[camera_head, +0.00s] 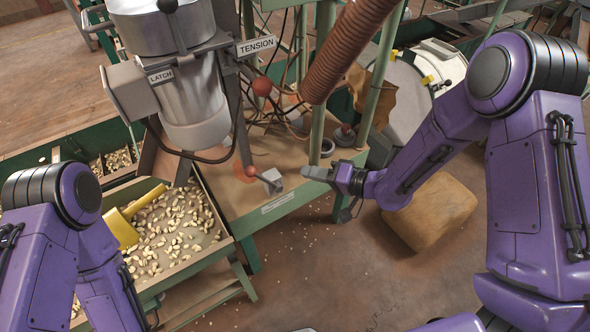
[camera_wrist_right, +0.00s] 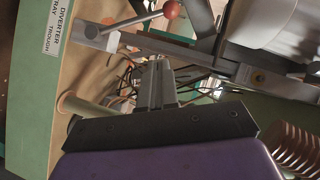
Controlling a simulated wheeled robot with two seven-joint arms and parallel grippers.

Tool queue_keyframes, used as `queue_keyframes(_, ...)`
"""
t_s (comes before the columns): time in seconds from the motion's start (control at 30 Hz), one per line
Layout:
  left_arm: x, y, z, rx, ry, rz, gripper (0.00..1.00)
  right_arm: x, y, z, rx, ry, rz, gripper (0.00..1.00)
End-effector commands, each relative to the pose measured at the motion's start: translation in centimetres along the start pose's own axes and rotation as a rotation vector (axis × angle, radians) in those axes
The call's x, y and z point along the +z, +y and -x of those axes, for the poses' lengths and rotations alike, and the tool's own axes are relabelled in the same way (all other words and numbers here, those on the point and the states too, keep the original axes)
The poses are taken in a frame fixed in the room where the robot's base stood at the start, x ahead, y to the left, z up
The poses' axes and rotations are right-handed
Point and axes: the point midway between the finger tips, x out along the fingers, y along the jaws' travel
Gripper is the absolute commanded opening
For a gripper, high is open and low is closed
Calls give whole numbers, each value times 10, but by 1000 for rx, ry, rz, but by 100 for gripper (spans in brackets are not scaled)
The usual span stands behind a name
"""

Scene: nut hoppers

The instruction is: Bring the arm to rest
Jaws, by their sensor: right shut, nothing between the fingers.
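My right arm (camera_head: 440,140) is purple and reaches in from the right. Its gripper (camera_head: 306,173) is over the right edge of the green-framed bench (camera_head: 285,200). The fingers are together and hold nothing; they also show closed in the right wrist view (camera_wrist_right: 157,70). A diverter lever with a red ball knob (camera_head: 250,171) and a grey block end is left of the fingertips, with a gap between. The knob also shows in the wrist view (camera_wrist_right: 171,10). My left arm (camera_head: 60,225) is folded at the lower left; its gripper is out of view.
A metal hopper (camera_head: 190,100) with LATCH and TENSION labels hangs at upper left. Below it is a tray of nuts (camera_head: 200,262) with a yellow scoop (camera_head: 122,228). A ribbed hose (camera_head: 345,50) and green posts stand behind my gripper. A brown sack (camera_head: 430,212) lies below my right forearm. Front floor is open.

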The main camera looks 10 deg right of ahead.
Motion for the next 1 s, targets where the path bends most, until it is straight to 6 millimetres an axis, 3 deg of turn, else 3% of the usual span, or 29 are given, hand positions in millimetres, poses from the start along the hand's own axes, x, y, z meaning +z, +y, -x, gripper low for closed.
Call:
queue_keyframes(0.13, 0, 0, 0, 0, 0, 0, 0, 0, -1, 8, -1, 0, 0, 0)
queue_keyframes(0.6, 0, 0, 0, 0, 0, 0, 0, 0, -1, 8, -1, 0, 1, 0)
queue_keyframes(0.73, 0, 0, 0, 0, 0, 0, 0, -7, 5, 8, 31, 41, 108, 0)
queue_keyframes(0.8, 0, 0, 0, 0, 0, 0, 0, -19, 20, 15, 126, 150, 167, 0)
queue_keyframes(0.87, 0, 0, -1, 0, 0, 0, 0, -18, 46, 26, 266, 234, 190, 0)
queue_keyframes(0.93, 0, 0, -1, 0, 0, 0, 0, 4, 91, 50, 486, 285, 189, 0)
queue_keyframes(1.0, 0, 0, 0, 0, 0, 0, 0, 38, 135, 84, 723, 286, 172, 0)
